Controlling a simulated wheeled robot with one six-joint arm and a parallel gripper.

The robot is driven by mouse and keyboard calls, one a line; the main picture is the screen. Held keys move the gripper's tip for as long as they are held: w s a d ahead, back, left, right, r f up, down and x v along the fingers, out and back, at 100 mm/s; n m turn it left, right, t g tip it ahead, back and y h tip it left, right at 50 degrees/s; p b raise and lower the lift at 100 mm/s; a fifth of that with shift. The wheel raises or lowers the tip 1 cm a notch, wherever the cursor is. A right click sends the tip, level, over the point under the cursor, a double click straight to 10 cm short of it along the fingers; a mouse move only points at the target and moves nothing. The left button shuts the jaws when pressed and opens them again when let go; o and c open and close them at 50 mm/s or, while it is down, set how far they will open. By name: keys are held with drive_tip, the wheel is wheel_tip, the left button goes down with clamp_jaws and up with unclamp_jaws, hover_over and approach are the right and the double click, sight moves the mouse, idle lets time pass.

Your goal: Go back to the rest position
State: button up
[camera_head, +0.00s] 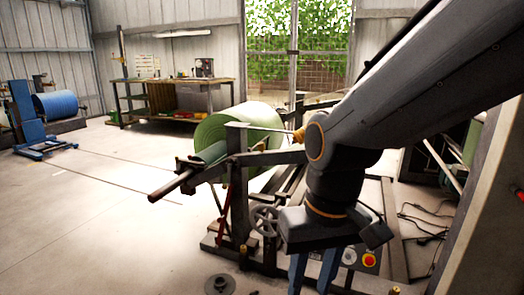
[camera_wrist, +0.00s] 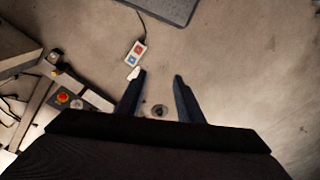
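My gripper (camera_head: 314,278) hangs below my arm in the head view, its two blue fingers running down to the bottom edge of the picture. In the wrist view my gripper (camera_wrist: 160,77) points down at the floor. Its fingers stand apart with nothing between them, so it is open and empty. The task names no object. A small round dark piece (camera_wrist: 160,110) shows between the fingers in the wrist view, apparently down on the floor.
A stand with a green roll (camera_head: 244,125) is close by, its dark bar (camera_head: 172,186) sticking out left. A red stop button (camera_head: 369,260) sits low on the frame. A pendant (camera_wrist: 137,52) and dark mat (camera_wrist: 170,8) lie on the floor. Open floor (camera_head: 90,220) is at left.

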drive_tip(key=s+d+r+m+h+p, duration=0.1)
drive_tip(key=s+d+r+m+p, duration=0.1)
drive_tip(key=d+r+p, duration=0.9)
drive_tip(key=shift+r+m+p, duration=0.4)
drive_tip(key=shift+r+p, duration=0.2)
drive_tip(key=shift+p, duration=4.4)
drive_tip(key=shift+d, duration=0.1)
